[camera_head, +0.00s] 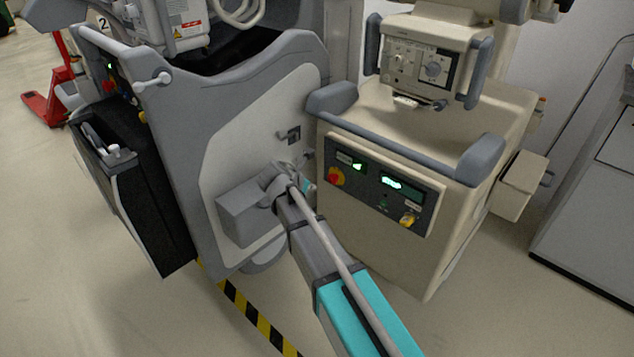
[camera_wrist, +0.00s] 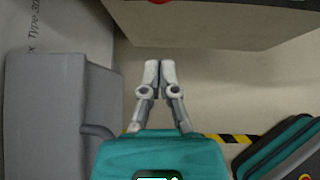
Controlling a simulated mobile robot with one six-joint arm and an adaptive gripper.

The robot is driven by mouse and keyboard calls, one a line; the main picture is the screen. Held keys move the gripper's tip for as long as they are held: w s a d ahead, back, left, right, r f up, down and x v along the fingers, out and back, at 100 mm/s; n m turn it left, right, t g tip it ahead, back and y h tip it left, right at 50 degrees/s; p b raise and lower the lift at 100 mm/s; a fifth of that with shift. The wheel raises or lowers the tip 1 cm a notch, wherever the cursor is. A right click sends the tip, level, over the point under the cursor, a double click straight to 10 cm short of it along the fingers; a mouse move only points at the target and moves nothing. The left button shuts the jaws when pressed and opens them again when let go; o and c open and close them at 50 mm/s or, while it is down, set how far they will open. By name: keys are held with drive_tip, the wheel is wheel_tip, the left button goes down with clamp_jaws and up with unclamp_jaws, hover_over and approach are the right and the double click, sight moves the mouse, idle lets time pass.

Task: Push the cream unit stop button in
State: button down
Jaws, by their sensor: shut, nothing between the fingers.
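The cream unit (camera_head: 380,240) stands right of centre in the head view. Its dark front panel (camera_head: 360,205) has a red stop button (camera_head: 336,177) at the left end. A sliver of red (camera_wrist: 160,1) shows at the top edge of the wrist view, on the same front. My gripper (camera_wrist: 159,68) is shut and empty in the wrist view, its two fingertips together over the floor, below and apart from the red button. In the head view only a teal part of my gripper shows at the wrist, left of and slightly below the button; the fingertips are hard to make out.
A grey cart (camera_head: 215,120) stands close on the left of my wrist, with a grey body beside my fingers in the wrist view (camera_wrist: 60,115). The panel also carries green displays (camera_head: 392,184) and a yellow knob (camera_head: 407,219). Yellow-black tape (camera_head: 262,325) marks the floor.

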drive_tip(key=shift+p+v, duration=1)
drive_tip(key=shift+v, duration=1)
drive_tip(key=shift+d, duration=0.1)
drive_tip(key=s+d+f+m+g+y, duration=0.25)
drive_tip(key=s+d+m, duration=0.35)
drive_tip(key=d+m, duration=0.35)
drive_tip(key=s+d+f+m+g+y+p, duration=0.1)
drive_tip(key=s+d+m+g, duration=0.2)
drive_tip(key=s+d+m, duration=0.55)
drive_tip(key=s+d+f+m+g+y, duration=0.2)
drive_tip(key=s+d+m+g, duration=0.15)
drive_tip(key=d+m, duration=0.65)
wheel_tip(320, 180, up, 35)
drive_tip(key=m+p, duration=0.1)
drive_tip(key=p, duration=3.4)
drive_tip(key=shift+s+a+t, duration=0.4)
drive_tip(key=shift+s+a, duration=0.05)
